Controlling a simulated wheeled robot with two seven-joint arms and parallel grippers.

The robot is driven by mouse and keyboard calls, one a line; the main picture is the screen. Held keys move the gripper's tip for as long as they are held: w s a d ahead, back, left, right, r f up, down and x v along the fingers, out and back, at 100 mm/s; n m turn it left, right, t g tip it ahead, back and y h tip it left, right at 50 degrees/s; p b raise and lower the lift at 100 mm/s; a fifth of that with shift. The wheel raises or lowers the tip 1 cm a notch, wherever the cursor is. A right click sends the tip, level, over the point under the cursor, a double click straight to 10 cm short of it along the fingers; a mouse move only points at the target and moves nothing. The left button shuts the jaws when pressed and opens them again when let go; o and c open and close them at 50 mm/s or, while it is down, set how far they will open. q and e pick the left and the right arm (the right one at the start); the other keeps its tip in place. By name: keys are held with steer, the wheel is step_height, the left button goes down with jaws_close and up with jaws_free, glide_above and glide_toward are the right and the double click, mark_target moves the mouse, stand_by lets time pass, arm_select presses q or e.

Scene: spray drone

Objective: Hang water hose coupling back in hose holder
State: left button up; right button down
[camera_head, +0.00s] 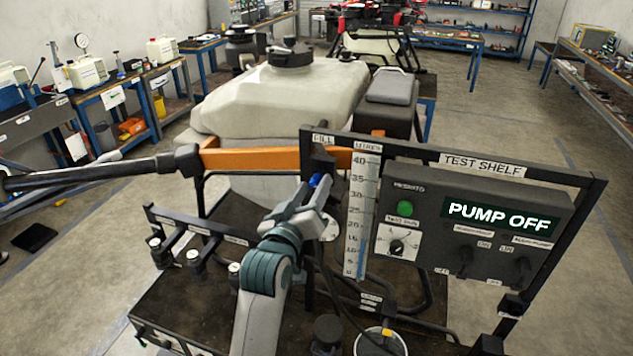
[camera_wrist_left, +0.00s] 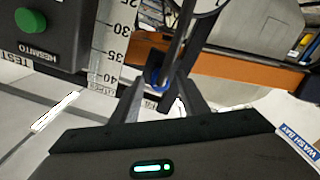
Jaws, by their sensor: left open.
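The hose coupling with its blue ring (camera_head: 314,181) is at the black holder (camera_head: 321,158) under the FILL label, on the left post of the test shelf. The blue ring (camera_wrist_left: 156,79) also shows in the left wrist view, with the black hose (camera_wrist_left: 178,38) running from it. My left gripper (camera_head: 318,192) is at the coupling. Its two fingers (camera_wrist_left: 158,98) are apart, one on each side of the coupling in the wrist view. The gripper partly hides the coupling, so I cannot tell how fully it is seated. My right gripper is not in view.
The level scale (camera_head: 360,215) and the control box reading PUMP OFF (camera_head: 480,216) stand right of the gripper. An orange bar (camera_head: 250,159) and a white tank (camera_head: 280,95) are behind. A rack with several fittings (camera_head: 195,257) is at left.

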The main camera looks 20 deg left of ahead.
mark_target(314, 187)
arm_select(q)
steer(key=shift+w, duration=0.45)
stand_by(0.8)
jaws_close()
steer(key=shift+s+f, duration=0.1)
steer(key=shift+s, duration=0.05)
steer(key=shift+s, duration=0.9)
steer(key=shift+s, duration=0.1)
steer(key=shift+s, duration=1.65)
